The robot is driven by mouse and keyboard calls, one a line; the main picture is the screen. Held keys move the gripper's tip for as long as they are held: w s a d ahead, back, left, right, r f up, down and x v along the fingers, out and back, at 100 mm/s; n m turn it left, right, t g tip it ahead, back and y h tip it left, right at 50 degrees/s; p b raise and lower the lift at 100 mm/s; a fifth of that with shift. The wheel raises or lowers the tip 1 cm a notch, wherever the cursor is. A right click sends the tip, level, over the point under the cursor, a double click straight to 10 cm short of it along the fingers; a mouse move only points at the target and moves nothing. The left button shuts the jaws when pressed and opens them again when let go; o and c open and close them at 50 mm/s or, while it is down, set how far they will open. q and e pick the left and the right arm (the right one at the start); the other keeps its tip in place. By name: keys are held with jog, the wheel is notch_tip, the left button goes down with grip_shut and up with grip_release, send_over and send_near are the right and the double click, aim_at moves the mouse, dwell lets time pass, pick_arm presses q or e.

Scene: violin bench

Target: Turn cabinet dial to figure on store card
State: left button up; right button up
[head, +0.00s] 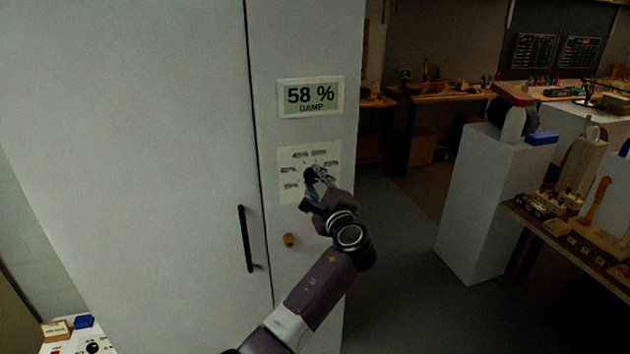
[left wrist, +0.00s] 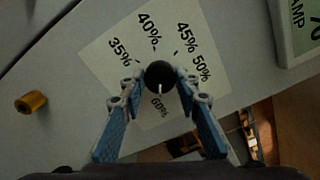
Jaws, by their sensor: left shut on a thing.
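The cabinet (head: 140,150) is a tall pale unit with a black handle. Its dial is a black knob (left wrist: 159,73) on a white scale plate (head: 290,158) marked in percents. My left gripper (head: 313,178) is shut on the dial, with a blue-grey finger on each side of it in the left wrist view (left wrist: 160,82). The knob's white mark points at about 60% in that view. The display (head: 311,96) above reads 58 % DAMP. I cannot make out a store card with a readable figure. My right gripper is not in view.
A brass-coloured knob (head: 290,240) is on the cabinet below the scale plate. A white pedestal (head: 484,200) and a bench with violin parts (head: 560,226) stand to the right. Grey floor between is clear. A small table with a labelled box (head: 57,331) is at lower left.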

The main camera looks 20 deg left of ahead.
pick_arm(q)
jog(key=shift+r, duration=0.35)
jog(key=o, duration=1.2)
jog(key=shift+w+a+f, duration=0.1)
jog(key=shift+a+f, duration=0.05)
jog(key=shift+f, duration=0.15)
jog(key=shift+c, duration=0.2)
jog(key=v, duration=1.2)
